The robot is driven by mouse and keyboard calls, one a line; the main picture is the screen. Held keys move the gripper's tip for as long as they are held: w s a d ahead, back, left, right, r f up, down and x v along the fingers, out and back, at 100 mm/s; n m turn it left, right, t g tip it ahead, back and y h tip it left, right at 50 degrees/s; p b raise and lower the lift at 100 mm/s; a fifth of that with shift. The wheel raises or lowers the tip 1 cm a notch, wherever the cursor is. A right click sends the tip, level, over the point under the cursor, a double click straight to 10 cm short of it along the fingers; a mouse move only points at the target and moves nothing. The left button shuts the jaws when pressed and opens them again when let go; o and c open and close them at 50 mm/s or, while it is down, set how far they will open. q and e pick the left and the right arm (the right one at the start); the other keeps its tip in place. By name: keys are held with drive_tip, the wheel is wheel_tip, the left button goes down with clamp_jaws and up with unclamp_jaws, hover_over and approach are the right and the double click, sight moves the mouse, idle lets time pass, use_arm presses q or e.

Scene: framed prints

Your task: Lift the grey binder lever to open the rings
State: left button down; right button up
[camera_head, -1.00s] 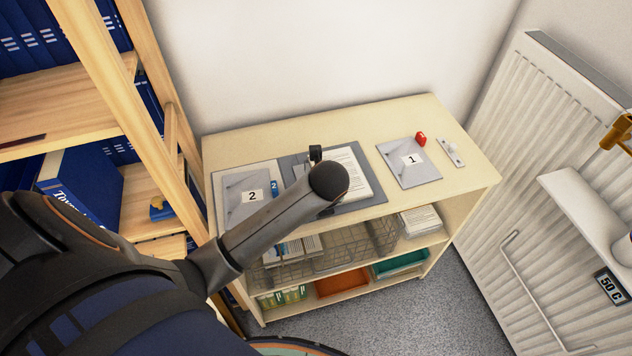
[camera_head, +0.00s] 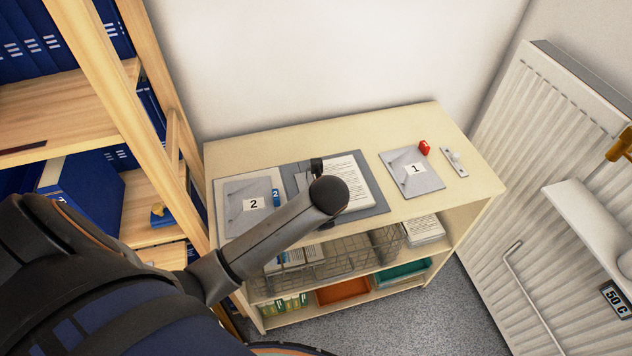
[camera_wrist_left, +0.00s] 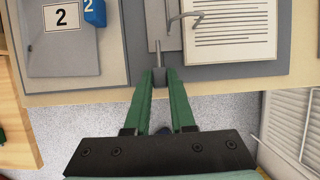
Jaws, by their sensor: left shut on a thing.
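The grey binder (camera_head: 376,203) lies open on the low shelf top, with a printed sheet on its right side. In the left wrist view the binder (camera_wrist_left: 225,73) has a metal ring mechanism with a bent ring (camera_wrist_left: 184,18) near its top. The grey lever (camera_wrist_left: 159,58) points down from the mechanism toward me. My left gripper (camera_wrist_left: 160,77) is shut on the lever's end between its green fingers. In the head view my arm hides the fingertips and lever. I cannot tell whether the rings are open. My right gripper is not in view.
Grey panel 2 (camera_head: 240,214) with a blue tag (camera_head: 276,197) is left of the binder. Panel 1 (camera_head: 425,183), a red tag (camera_head: 425,147) and a white plate (camera_head: 454,162) are to the right. A wooden bookcase (camera_head: 60,95) stands left, a radiator (camera_head: 545,130) right.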

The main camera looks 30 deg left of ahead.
use_arm(q)
drive_tip(key=shift+w+a+r, duration=0.1)
drive_tip(key=shift+a+r, duration=0.05)
idle(0.4)
drive_tip(key=g+h, duration=0.1)
drive_tip(key=w+a+r+g+h, duration=0.1)
drive_tip(key=h, duration=0.1)
drive_tip(key=shift+w+a+r+g, duration=0.15)
drive_tip(key=shift+a+r+g, duration=0.1)
drive_tip(key=shift+r+g, duration=0.15)
drive_tip(key=g+h, duration=0.1)
drive_tip(key=w+a+h, duration=0.1)
drive_tip(key=shift+r+g+h, duration=0.2)
drive_tip(key=shift+g+h, duration=0.1)
drive_tip(key=shift+g, duration=0.1)
drive_tip(key=shift+w+a+g+h+b, duration=0.4)
drive_tip(key=shift+g+h+b, duration=0.4)
drive_tip(key=shift+h+b, duration=0.15)
drive_tip(key=shift+w+a+r+g+h+b, duration=0.1)
drive_tip(key=shift+w+a+g+h+b, duration=0.35)
drive_tip(key=shift+g+h+b, duration=0.6)
drive_tip(key=shift+a+b, duration=0.2)
drive_tip(key=shift+b, duration=0.25)
drive_tip(key=c, duration=0.8)
unclamp_jaws()
drive_tip(key=shift+o, duration=0.2)
